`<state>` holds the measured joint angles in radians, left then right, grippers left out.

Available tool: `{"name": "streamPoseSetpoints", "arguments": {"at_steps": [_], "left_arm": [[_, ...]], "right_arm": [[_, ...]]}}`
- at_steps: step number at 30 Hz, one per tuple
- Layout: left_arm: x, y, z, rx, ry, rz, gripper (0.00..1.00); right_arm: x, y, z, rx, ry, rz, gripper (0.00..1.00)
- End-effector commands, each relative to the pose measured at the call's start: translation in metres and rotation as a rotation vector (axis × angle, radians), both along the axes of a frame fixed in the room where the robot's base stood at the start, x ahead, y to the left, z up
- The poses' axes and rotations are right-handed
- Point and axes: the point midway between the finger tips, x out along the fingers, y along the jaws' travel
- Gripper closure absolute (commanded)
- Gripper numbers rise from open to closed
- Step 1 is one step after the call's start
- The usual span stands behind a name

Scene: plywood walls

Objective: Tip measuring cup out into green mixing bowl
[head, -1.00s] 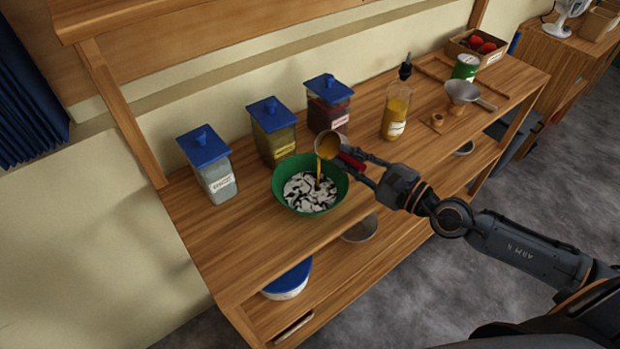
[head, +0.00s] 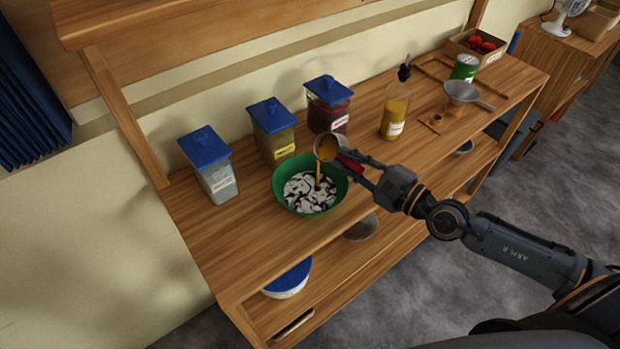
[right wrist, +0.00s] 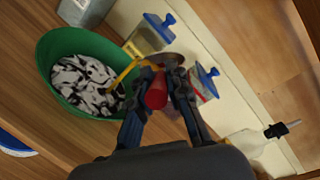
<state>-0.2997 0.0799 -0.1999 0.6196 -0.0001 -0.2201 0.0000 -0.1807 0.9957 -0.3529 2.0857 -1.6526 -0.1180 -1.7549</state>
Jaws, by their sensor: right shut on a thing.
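The green mixing bowl (head: 335,195) stands on the wooden bench and holds black and white contents. The metal measuring cup (head: 326,146) is tilted over the bowl's far right rim, and a yellow-orange stream runs from it into the bowl. My right gripper (head: 352,162) is shut on the cup's red handle, just right of the bowl. In the right wrist view, the red handle (right wrist: 156,92) sits between the fingers and the stream falls into the bowl (right wrist: 60,92). My left gripper is not in view.
Three blue-lidded jars stand behind the bowl: a pale one (head: 216,180), a yellowish one (head: 277,142) and a dark red one (head: 328,112). A yellow bottle (head: 394,112), a funnel (head: 461,92) and a green can (head: 464,68) stand farther right.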

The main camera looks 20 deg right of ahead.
Motion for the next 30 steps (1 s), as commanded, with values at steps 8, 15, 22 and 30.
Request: {"name": "streamPoseSetpoints", "arguments": {"at_steps": [8,15,22,30], "left_arm": [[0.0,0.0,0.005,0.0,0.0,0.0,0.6],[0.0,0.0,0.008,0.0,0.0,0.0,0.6],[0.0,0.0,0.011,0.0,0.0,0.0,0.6],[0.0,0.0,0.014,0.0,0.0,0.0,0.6]], "right_arm": [[0.0,0.001,0.002,-0.027,-0.017,0.0,1.0],[-0.001,0.001,0.002,-0.05,-0.03,-0.001,1.0],[-0.001,0.002,0.003,-0.073,-0.042,0.0,1.0],[-0.001,0.002,0.003,-0.099,-0.057,-0.001,1.0]]}}
